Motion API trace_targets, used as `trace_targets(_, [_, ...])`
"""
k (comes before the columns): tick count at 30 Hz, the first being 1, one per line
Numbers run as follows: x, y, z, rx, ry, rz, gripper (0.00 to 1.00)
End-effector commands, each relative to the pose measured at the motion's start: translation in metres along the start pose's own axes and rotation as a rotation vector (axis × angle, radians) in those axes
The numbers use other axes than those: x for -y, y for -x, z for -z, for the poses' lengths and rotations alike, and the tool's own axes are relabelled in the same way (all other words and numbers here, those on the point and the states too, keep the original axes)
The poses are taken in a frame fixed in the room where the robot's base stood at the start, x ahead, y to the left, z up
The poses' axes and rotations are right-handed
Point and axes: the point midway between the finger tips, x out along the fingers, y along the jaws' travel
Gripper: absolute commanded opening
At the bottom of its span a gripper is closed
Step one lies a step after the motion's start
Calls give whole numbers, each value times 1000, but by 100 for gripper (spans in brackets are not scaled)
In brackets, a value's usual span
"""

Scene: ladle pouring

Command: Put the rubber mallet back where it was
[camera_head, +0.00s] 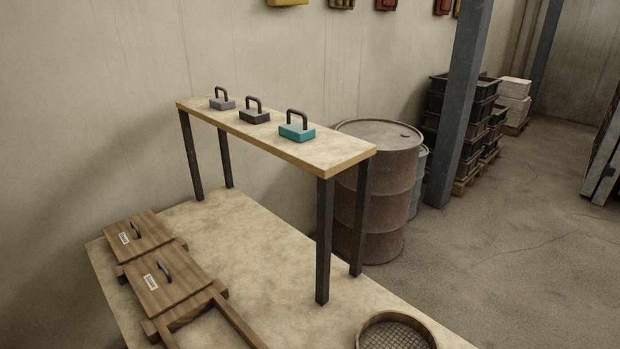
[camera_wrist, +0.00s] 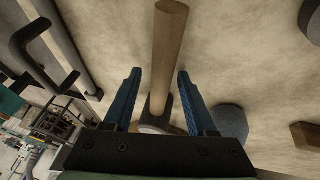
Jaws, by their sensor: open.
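The rubber mallet appears to be the tool with a pale wooden handle (camera_wrist: 168,55) in the wrist view. Its handle runs from the top of the picture down between my fingers. Dark parts at its lower end are mostly hidden by my gripper, so I cannot tell its head clearly. My gripper (camera_wrist: 159,73) is open, with one blue finger on each side of the handle. A gap shows beside both fingertips. Neither the mallet nor my gripper shows in the head view.
A raised shelf (camera_head: 345,155) holds a grey, a black and a teal handled block (camera_head: 297,132). Below are two wooden lidded boxes (camera_head: 165,284) and a round sieve (camera_head: 396,321). A rusty drum (camera_head: 385,222) stands behind. In the wrist view, a grey cylinder (camera_wrist: 229,121) lies right of my fingers.

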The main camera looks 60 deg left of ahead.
Motion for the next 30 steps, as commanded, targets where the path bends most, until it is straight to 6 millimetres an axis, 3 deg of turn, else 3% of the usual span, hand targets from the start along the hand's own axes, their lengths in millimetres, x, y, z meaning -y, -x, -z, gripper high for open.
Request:
trace_targets(5, [0,20,2,-2,0,1,57])
trace_targets(18, [0,103,1,-2,-1,2,57])
trace_targets(24, [0,120,1,0,0,1,57])
trace_targets(30, [0,122,0,0,0,0,57])
